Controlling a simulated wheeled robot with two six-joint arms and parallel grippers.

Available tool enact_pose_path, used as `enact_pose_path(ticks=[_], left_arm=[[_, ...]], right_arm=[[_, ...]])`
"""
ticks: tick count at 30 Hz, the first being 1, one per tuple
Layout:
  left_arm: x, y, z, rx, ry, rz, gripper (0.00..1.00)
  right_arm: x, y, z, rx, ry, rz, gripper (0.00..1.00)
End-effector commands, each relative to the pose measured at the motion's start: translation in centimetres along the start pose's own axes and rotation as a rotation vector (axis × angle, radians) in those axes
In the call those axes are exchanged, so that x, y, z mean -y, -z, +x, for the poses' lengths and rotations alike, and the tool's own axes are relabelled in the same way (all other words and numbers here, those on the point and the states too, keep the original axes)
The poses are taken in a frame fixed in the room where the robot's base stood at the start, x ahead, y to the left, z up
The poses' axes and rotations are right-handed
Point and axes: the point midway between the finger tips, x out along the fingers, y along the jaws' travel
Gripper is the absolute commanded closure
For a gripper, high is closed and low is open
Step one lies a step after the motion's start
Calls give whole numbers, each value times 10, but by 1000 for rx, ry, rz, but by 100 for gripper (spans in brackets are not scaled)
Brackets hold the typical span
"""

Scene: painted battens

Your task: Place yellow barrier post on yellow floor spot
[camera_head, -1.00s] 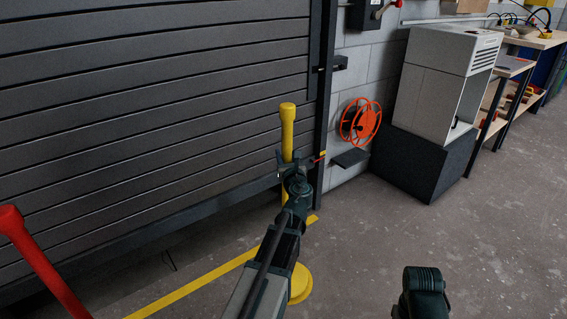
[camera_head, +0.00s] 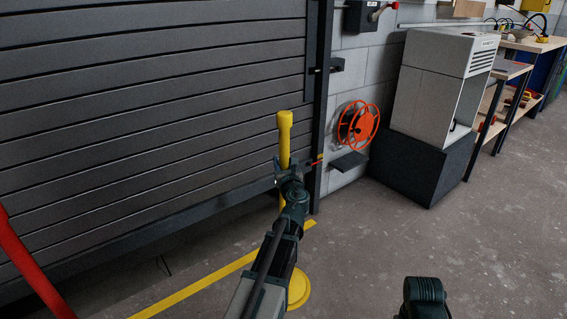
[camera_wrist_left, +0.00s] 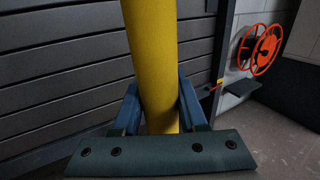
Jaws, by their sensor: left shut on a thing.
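The yellow barrier post (camera_head: 285,140) stands about upright in front of the grey shutter. My left gripper (camera_head: 286,168) is shut around its upper part. The left wrist view also shows the post (camera_wrist_left: 154,60) between the two fingers (camera_wrist_left: 160,110). My left arm hides the lower post. A yellow disc (camera_head: 300,289) shows low down, partly behind that arm; I cannot tell whether it is the post's base or the floor spot. A dark part of my right arm shows at the bottom right, but its gripper fingers do not.
A yellow floor line (camera_head: 215,275) runs along the shutter (camera_head: 150,120). A red post (camera_head: 30,265) leans into view at left. An orange reel (camera_head: 357,124) hangs on the wall, beside a grey cabinet (camera_head: 432,90) on a dark plinth (camera_head: 425,165). The floor at right (camera_head: 500,240) is clear.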

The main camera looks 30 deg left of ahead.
Motion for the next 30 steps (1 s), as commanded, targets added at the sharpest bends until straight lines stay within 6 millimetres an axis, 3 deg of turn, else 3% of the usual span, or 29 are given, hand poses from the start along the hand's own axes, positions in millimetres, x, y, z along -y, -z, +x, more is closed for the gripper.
enact_pose_path(ticks=[5,6,11,21,30], left_arm=[[0,2,0,1,0,2,100],[0,2,0,0,0,0,55],[0,2,0,0,0,0,28],[0,-2,0,0,0,0,28],[-1,0,-58,0,3,0,28]], right_arm=[[0,0,3,0,0,0,100],[0,0,2,0,0,0,100],[0,0,2,0,0,0,100],[0,0,-2,0,0,0,100],[0,0,0,0,0,0,100]])
